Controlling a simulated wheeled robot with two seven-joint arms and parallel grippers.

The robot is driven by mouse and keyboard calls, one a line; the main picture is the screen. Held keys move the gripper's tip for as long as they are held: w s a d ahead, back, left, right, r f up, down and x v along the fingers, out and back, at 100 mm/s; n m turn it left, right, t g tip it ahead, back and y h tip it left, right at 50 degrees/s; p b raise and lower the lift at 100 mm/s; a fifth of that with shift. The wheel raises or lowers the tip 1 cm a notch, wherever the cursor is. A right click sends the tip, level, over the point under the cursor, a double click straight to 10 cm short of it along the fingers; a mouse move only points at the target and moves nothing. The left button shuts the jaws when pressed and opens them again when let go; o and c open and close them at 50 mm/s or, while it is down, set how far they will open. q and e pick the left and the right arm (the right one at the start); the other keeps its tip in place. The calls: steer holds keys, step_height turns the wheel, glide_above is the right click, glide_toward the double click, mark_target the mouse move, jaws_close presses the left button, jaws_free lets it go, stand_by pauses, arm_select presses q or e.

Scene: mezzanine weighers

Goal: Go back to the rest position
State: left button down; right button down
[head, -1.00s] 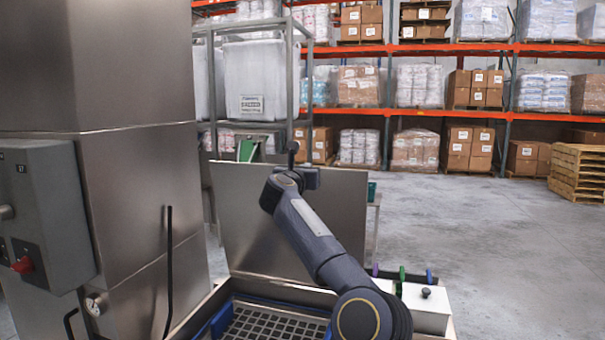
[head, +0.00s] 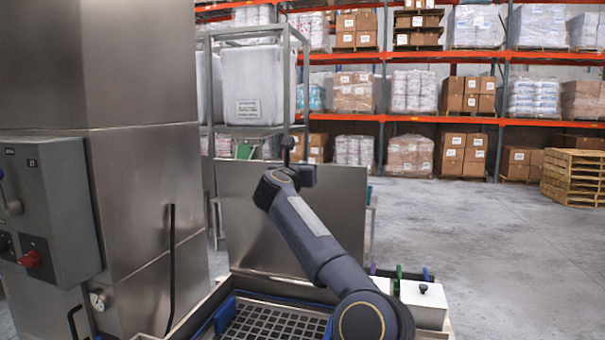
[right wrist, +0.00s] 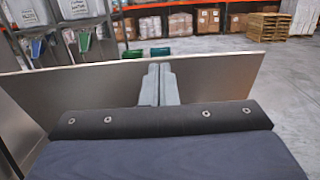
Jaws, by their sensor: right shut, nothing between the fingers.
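My right arm rises from the bottom of the head view, and its gripper (head: 287,150) points away from me, in front of the upright steel panel (head: 335,215). In the right wrist view the two grey fingers of this gripper (right wrist: 159,84) lie together with nothing between them. The same panel (right wrist: 70,92) stands beyond the fingers. My left gripper is not in either view.
A steel column with a grey control box (head: 55,210) and red knob (head: 30,258) stands close at left. Open concrete floor (head: 500,240) lies at right.

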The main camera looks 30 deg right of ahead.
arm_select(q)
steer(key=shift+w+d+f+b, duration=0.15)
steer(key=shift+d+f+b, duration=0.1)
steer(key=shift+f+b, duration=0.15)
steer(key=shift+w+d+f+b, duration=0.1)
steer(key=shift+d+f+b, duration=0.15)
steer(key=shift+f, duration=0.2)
arm_select(e)
steer(key=s+a+r, duration=0.4)
steer(key=shift+r, duration=0.3)
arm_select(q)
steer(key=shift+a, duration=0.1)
arm_select(e)
steer(key=shift+s+a+r, duration=0.1)
